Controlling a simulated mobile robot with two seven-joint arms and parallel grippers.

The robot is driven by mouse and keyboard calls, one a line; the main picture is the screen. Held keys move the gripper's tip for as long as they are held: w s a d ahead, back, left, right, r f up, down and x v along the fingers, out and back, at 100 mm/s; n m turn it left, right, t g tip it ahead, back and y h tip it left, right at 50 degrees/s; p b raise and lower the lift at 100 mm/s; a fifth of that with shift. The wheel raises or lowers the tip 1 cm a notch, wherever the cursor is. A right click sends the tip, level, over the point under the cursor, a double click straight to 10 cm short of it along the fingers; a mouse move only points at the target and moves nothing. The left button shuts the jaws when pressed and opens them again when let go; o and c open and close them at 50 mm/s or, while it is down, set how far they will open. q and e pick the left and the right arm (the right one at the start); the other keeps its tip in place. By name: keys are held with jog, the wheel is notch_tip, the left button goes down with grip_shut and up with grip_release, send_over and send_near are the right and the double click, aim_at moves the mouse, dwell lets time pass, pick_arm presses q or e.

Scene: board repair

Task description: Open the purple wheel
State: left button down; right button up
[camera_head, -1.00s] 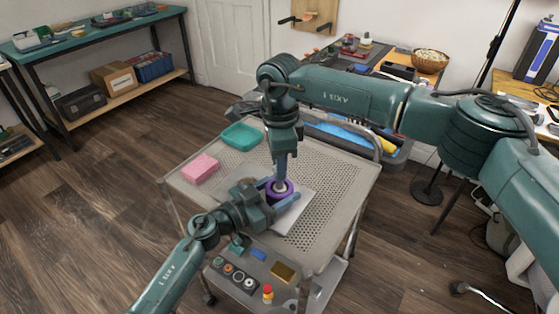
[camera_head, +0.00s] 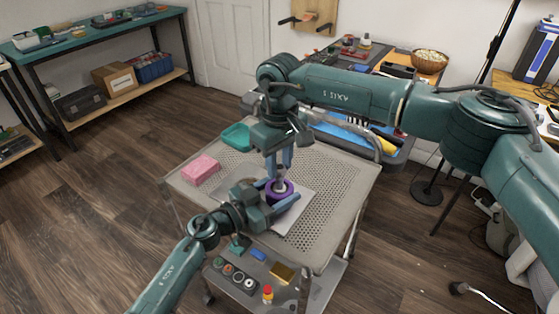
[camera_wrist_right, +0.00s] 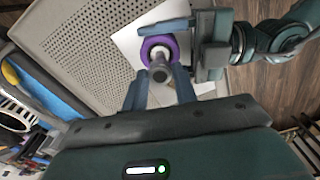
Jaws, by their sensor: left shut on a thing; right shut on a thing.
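My left gripper (camera_head: 279,193) is shut on the wheel, one finger on each side. A pale grey bolt-like piece (camera_wrist_right: 160,72) stands up from the wheel's middle. My right gripper (camera_head: 279,172) points down from above, its fingers closed around this grey piece. In the right wrist view, the right fingers (camera_wrist_right: 160,88) lie on either side of it. Its lower end is hidden inside the wheel.
The perforated cart top (camera_head: 335,170) is clear to the right. A pink block (camera_head: 201,171) and a teal tray (camera_head: 240,137) sit at left and back. The lower shelf (camera_head: 225,284) holds small parts. A bin (camera_head: 395,150) stands close behind the cart.

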jog(key=shift+n, duration=0.5)
jog(key=o, duration=1.1)
